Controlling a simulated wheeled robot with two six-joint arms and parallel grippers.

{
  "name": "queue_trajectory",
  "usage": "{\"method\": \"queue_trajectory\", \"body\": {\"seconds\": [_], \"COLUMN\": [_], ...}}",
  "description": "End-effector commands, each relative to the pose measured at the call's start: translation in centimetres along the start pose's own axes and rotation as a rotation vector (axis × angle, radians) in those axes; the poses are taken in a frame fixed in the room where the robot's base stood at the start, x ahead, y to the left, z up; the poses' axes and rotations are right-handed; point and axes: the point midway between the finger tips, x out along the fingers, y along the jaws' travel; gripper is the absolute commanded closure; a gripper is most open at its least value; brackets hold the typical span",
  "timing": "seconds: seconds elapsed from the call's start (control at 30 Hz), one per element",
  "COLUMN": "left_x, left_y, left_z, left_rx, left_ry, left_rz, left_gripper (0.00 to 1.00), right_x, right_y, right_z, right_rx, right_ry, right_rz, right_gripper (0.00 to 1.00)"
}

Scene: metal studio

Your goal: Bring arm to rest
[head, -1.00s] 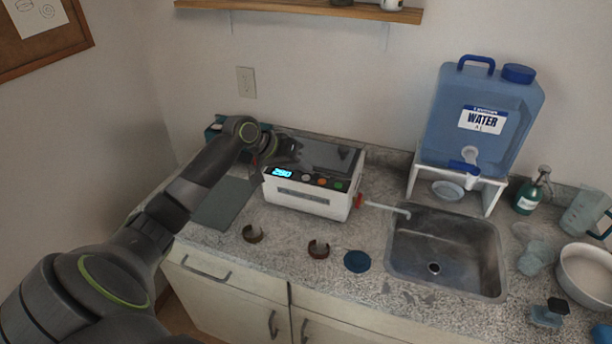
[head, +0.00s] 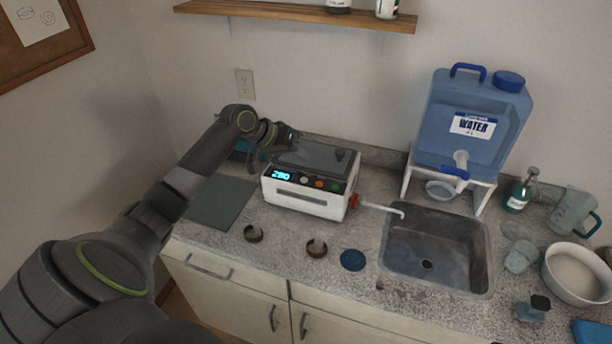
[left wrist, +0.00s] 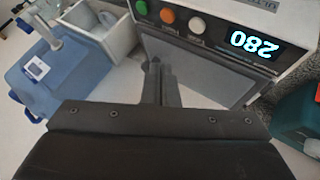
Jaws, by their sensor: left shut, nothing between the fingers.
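My left arm comes in from the left and bends over the counter. Its gripper (head: 291,137) is above the back left part of a white machine with a dark top (head: 308,192). In the left wrist view the fingers (left wrist: 158,78) are together, with nothing between them. The machine's lit display (left wrist: 263,45) reads 280 there, upside down. The gripper appears apart from the machine, though its exact height is hard to tell. My right gripper is not in view.
A blue water tank (head: 474,125) stands on a white stand beside the sink (head: 436,250). A grey mat (head: 222,202), two brown rings (head: 254,234) and a blue disc (head: 352,260) lie on the counter. A wooden shelf (head: 290,14) is above. A teal item (head: 241,147) is partly hidden behind my arm.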

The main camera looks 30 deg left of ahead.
Motion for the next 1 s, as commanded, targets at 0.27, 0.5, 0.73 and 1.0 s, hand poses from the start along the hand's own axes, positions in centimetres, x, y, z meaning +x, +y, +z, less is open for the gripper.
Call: {"method": "queue_trajectory", "body": {"seconds": [0.27,0.5,0.73,1.0], "left_x": [0.1,3.1,4.0,-0.5], "left_y": [0.0,-0.9,-1.3,-0.7], "left_z": [0.2,8.8,22.8,33.6], "left_rx": [0.001,0.092,0.229,0.284], "left_ry": [-0.002,-0.092,-0.193,-0.238], "left_rz": [-0.001,-0.076,-0.217,-0.401], "left_gripper": [1.00,1.00,1.00,1.00], "right_x": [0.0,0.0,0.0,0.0], "right_y": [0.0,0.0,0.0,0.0], "right_z": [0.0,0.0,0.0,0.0], "right_rx": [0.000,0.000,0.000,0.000], "right_ry": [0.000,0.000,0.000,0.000], "right_rz": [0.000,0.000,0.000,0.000], "right_gripper": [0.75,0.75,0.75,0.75]}}
